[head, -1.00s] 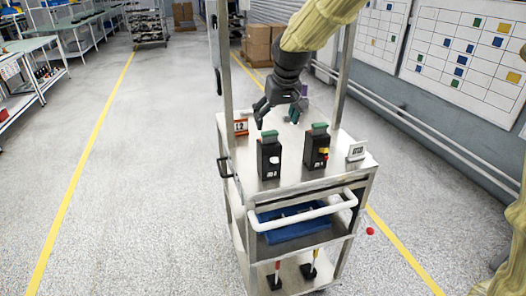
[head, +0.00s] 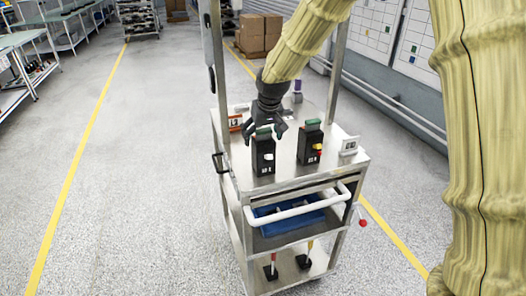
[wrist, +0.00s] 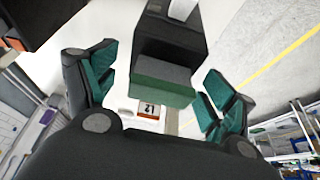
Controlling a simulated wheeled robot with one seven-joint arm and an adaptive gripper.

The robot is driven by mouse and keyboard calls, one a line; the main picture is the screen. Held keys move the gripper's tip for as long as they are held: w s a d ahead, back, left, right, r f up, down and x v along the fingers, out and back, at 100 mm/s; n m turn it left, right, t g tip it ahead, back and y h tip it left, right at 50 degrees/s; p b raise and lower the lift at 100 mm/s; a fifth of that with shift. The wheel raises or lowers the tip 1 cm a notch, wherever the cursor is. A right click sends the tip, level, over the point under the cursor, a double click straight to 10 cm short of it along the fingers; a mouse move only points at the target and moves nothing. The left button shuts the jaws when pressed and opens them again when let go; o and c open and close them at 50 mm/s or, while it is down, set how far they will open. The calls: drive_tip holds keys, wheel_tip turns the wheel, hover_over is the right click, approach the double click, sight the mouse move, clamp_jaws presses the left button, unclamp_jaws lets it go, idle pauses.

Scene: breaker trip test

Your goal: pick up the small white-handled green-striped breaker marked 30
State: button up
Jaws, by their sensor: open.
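A dark breaker with a green top band and a white handle (head: 263,157) stands upright on the cart top; its label is too small to read. In the wrist view its dark body and green band (wrist: 160,92) lie between my fingers, and the white handle shows at the top edge. My gripper (head: 265,136) is open right over this breaker, one finger on each side. In the wrist view, gaps show between the green finger pads of my gripper (wrist: 163,88) and the breaker.
A second dark breaker with a green top and yellow and red parts (head: 311,143) stands close on the right. A small white sign (head: 349,146) is at the cart's right edge, an orange-framed one (head: 235,123) at the left. Cart posts rise behind.

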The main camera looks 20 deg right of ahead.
drive_tip(key=shift+x, duration=0.85)
drive_tip(key=c, duration=1.7)
clamp_jaws()
drive_tip(key=shift+r, duration=0.15)
